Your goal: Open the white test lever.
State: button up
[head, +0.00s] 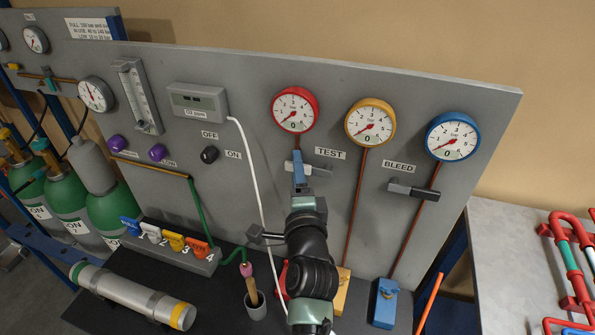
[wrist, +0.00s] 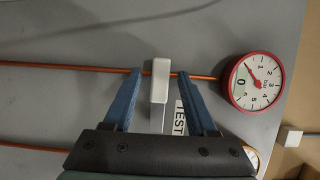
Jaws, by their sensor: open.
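The white test lever (wrist: 160,75) sits on the copper pipe below the red gauge (head: 295,110). In the wrist view its handle points crosswise to the pipe, towards the TEST label (wrist: 181,118). In the head view the lever (head: 322,173) is partly hidden by my gripper (head: 298,165). My gripper's blue fingers (wrist: 160,78) are open, one on each side of the lever, with a visible gap on both sides. Whether the tips touch the panel cannot be told.
The grey panel (head: 235,185) also carries a yellow gauge (head: 370,122), a blue gauge (head: 452,137) and a BLEED lever (head: 413,191) to the right. A white cable (head: 256,180) hangs left of my arm. Colored blocks and a cup (head: 256,307) stand on the bench below.

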jog(key=shift+c, duration=0.3)
grip_shut()
dwell(1.1)
